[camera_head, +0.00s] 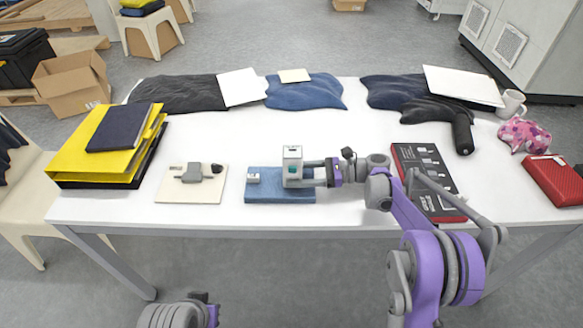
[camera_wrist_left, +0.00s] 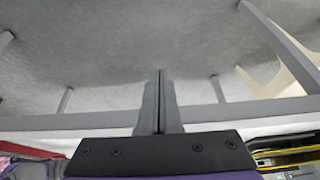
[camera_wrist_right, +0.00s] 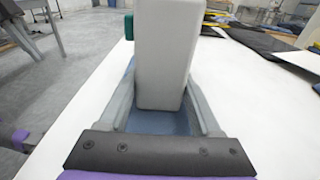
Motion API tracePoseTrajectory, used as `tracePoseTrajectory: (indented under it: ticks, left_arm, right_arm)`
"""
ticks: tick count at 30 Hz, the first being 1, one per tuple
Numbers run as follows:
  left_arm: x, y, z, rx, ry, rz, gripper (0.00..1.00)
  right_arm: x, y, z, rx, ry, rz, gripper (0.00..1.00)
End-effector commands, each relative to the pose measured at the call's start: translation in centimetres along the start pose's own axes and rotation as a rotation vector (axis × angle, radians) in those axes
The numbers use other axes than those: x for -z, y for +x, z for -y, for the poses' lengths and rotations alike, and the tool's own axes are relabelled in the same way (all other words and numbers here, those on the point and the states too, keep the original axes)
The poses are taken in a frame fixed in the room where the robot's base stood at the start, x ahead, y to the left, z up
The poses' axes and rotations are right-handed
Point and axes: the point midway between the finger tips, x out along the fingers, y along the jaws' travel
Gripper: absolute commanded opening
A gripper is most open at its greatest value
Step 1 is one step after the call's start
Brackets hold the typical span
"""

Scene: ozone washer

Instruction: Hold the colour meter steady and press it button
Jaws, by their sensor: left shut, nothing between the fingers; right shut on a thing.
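The colour meter (camera_head: 292,160) is a light grey upright block with a teal button (camera_head: 292,170) on its front side. It stands upright at the blue folded cloth (camera_head: 262,187) near the table's front edge. My right gripper (camera_head: 310,172) comes from the right and is shut on the meter. In the right wrist view the meter (camera_wrist_right: 166,55) stands between the fingers (camera_wrist_right: 165,112), with a bit of the teal button (camera_wrist_right: 129,27) at its left side. My left gripper (camera_wrist_left: 160,85) is shut and empty in the left wrist view, with floor beyond it. Its fingers do not show clearly in the head view.
A small white piece (camera_head: 254,178) lies on the cloth left of the meter. A grey device (camera_head: 193,174) lies on a cream board (camera_head: 176,191).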

Motion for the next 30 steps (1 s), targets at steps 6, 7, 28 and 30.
tracePoseTrajectory:
  ticks: [6, 7, 28, 30]
  left_arm:
    - [0.0, 0.0, 0.0, 0.000, 0.000, 0.000, 0.00]
    - [0.0, 0.0, 0.0, 0.000, 0.000, 0.000, 0.00]
    - [13.0, -1.6, -14.3, -0.796, -0.921, -0.009, 0.00]
    - [14.8, -2.2, -15.2, -0.893, -1.041, 0.015, 0.00]
  right_arm:
    - [0.0, 0.0, 0.0, 0.000, 0.000, -0.001, 0.34]
    - [0.0, 0.0, 0.0, 0.000, 0.000, -0.001, 0.34]
    - [0.0, 0.0, 0.0, 0.000, 0.000, 0.000, 0.34]
    - [0.0, 0.0, 0.0, 0.000, 0.000, 0.000, 0.34]
